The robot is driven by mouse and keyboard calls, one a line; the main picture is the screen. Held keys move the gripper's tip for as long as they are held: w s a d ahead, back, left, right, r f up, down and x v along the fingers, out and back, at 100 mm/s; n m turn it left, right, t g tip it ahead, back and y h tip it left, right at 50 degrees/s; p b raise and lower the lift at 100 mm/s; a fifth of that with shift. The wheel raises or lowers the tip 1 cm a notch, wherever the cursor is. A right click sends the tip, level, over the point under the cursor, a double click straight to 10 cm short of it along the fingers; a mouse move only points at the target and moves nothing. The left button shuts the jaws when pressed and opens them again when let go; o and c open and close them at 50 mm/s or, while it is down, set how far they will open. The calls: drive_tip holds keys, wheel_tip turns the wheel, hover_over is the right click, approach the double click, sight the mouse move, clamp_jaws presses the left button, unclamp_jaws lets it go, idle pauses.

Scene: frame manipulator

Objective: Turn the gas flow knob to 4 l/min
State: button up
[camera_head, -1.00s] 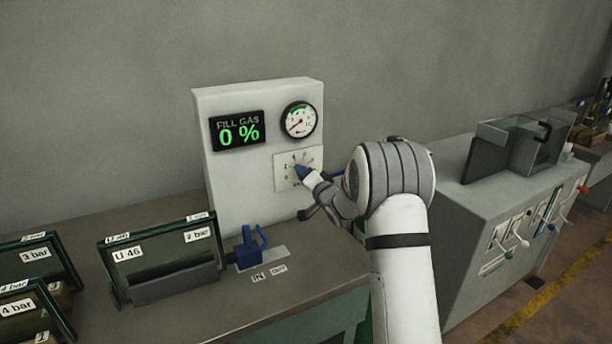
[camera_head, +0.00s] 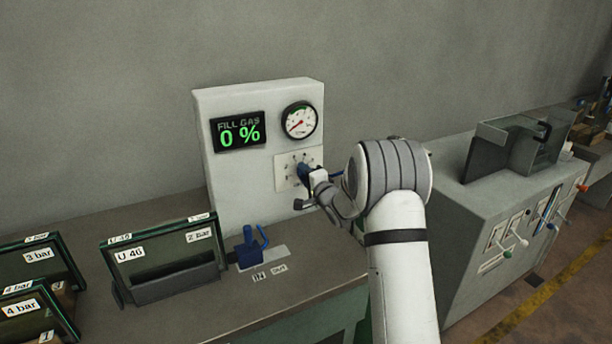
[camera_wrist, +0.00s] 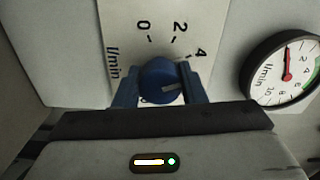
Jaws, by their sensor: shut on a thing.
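The blue gas flow knob (camera_wrist: 160,76) sits on a white scale plate (camera_wrist: 117,30) marked 0, 2, 4 and l/min in the wrist view. My gripper (camera_wrist: 160,84) is shut on the knob, with a blue finger on each side. The knob's white mark points right and slightly down, below the printed 4; the scale beyond 4 is hidden by the finger and gripper. In the head view my gripper (camera_head: 304,172) covers the knob on the scale plate (camera_head: 284,179). A round l/min gauge (camera_head: 300,121) with a red needle is above it.
The white panel (camera_head: 240,185) carries a display (camera_head: 238,131) reading FILL GAS 0 %. A blue clamp-like fitting (camera_head: 249,247) stands on the bench below. Framed panes (camera_head: 165,255) stand at left, and a grey cabinet (camera_head: 460,240) with levers at right.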

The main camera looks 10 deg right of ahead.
drive_tip(key=o, duration=1)
drive_tip(key=b+v, duration=0.1)
drive_tip(key=v, duration=0.6)
drive_tip(key=shift+s+d, duration=0.15)
drive_tip(key=shift+s, duration=0.2)
